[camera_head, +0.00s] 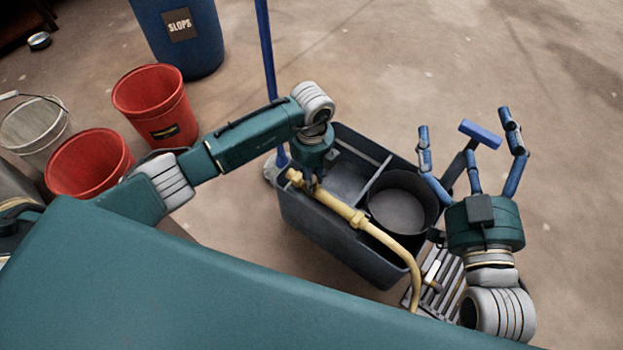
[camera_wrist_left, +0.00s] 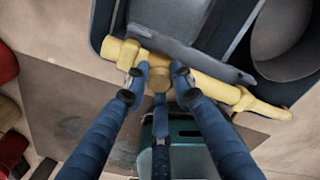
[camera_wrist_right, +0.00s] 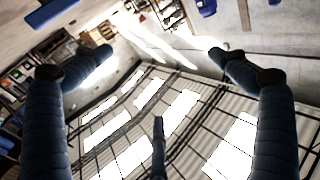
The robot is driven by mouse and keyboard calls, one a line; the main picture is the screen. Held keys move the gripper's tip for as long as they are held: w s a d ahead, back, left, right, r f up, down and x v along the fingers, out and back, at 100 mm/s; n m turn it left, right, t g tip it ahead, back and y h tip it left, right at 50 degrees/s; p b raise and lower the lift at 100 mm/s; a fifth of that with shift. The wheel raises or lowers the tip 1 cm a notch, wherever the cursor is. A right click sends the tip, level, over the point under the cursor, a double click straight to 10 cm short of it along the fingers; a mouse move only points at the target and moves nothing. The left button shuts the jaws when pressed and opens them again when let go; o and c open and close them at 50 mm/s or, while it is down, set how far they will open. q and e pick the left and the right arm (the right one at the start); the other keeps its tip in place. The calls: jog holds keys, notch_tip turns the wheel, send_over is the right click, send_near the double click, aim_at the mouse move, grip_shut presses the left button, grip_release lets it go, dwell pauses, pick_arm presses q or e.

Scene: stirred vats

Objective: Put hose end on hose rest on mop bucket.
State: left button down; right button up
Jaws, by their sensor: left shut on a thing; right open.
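The dark grey mop bucket (camera_head: 313,222) stands on the floor in the middle of the head view. The yellow hose end (camera_head: 337,208) lies along its near rim, with the hose curving down past the bucket's right corner. My left gripper (camera_head: 312,182) is shut on the hose end near its tip. In the left wrist view the fingers (camera_wrist_left: 159,72) close around a round yellow stub on the hose end (camera_wrist_left: 208,86). I cannot clearly tell the hose rest apart from the bucket's rim, or whether the hose touches it. My right gripper (camera_head: 472,160) is open and empty, fingers pointing up, right of the bucket.
A round black container (camera_head: 398,208) sits in the bucket's right part. A blue pole (camera_head: 267,55) stands at its left. A blue-gripped lever (camera_head: 481,133) rises by my right gripper. Red buckets (camera_head: 155,100), a white pail (camera_head: 35,130) and a blue barrel (camera_head: 180,35) stand left. Floor right is clear.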

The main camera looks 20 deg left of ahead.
pick_arm(q)
jog(key=shift+f, duration=0.1)
pick_arm(e)
jog(key=shift+r, duration=0.4)
pick_arm(q)
jog(key=shift+f, duration=0.1)
jog(key=c, duration=1.5)
grip_release()
pick_arm(e)
jog(key=shift+r, duration=0.15)
pick_arm(q)
jog(key=shift+o, duration=0.2)
